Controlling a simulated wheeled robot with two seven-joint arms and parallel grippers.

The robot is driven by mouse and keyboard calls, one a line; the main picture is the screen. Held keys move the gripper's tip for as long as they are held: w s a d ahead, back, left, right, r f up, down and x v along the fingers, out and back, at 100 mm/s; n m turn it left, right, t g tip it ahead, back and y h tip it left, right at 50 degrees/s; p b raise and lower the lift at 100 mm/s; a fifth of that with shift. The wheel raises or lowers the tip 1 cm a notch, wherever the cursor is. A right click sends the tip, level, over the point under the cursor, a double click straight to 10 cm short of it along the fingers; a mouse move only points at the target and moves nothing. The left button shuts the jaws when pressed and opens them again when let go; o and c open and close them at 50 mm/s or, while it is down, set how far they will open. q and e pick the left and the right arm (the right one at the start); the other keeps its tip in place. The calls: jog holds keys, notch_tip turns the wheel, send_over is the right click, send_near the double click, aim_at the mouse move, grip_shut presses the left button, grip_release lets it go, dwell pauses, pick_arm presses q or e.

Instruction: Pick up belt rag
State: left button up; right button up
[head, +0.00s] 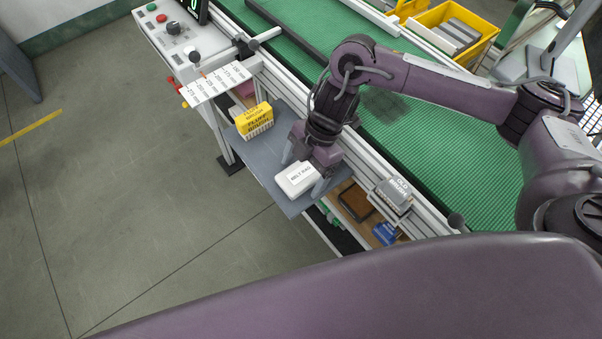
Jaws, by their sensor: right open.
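The belt rag (297,179) is a white folded block with dark lettering. It lies on a blue-grey shelf plate (262,169) beside the conveyor. My right gripper (303,172) reaches down over it from the conveyor side. Its pale fingers are spread, one at the rag's left rear and one at its right. The gripper is open; I cannot tell whether the fingers touch the rag. My left gripper is not in view.
A yellow flux brush box (255,121) stands on the same plate, left of the gripper. A grey old brush box (394,194) sits on the conveyor's side rail. The green conveyor belt (440,150) runs behind. A control panel (180,38) is at upper left. Open floor lies left.

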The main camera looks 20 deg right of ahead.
aim_at(303, 171)
jog(key=c, duration=1.1)
notch_tip(303, 171, up, 20)
jog(key=p, duration=0.3)
jog(key=shift+r, duration=0.2)
